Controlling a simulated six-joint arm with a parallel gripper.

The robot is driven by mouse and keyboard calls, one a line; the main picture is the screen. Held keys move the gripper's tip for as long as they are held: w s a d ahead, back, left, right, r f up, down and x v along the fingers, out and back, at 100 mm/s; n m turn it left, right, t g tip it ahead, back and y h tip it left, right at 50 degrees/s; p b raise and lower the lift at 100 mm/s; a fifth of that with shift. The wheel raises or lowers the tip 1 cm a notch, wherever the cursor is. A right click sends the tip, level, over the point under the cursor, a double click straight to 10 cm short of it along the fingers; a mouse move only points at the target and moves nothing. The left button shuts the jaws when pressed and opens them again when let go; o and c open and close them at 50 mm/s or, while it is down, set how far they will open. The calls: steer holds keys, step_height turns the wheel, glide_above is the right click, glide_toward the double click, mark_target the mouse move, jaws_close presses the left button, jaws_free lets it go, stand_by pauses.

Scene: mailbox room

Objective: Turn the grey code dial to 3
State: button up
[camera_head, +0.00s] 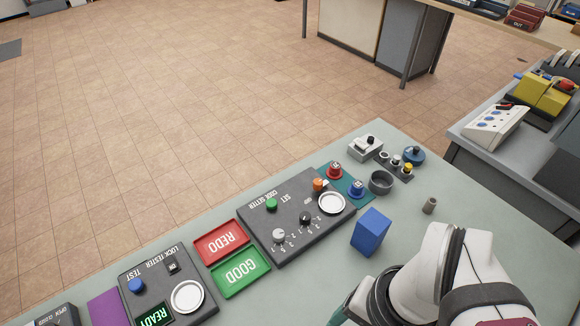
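The code setter (257,232) is a dark grey box on the bench, its lettering upside down in this view. It carries a light grey dial (279,236) and a black dial (305,217), each with small marks around it. The marks and the grey dial's setting are too small to read. A green button (271,204), an orange part (319,184) and a round white dish (331,202) are also on the box. My arm comes in at the bottom right. Only a teal edge of my gripper (341,315) shows at the bottom, apart from the dials; its fingertips are hidden.
A blue block (371,232) stands right of the code setter, near my arm. Red REDO (221,241) and green GOOD (240,271) trays lie to its left, then the lock tester (166,288). A grey cup (381,182) and small parts stand behind the block.

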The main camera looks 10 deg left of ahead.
steer(key=w+a+r+n, duration=0.2)
steer(key=w+a+n, duration=0.15)
steer(key=w, duration=0.65)
steer(key=n+h, duration=0.2)
steer(key=n, duration=0.4)
glide_above(279, 234)
step_height(279, 234, down, 5)
steer(key=shift+n, duration=0.25)
step_height(279, 234, down, 15)
steer(key=shift+r, duration=0.15)
steer(key=shift+f, duration=0.6)
jaws_close()
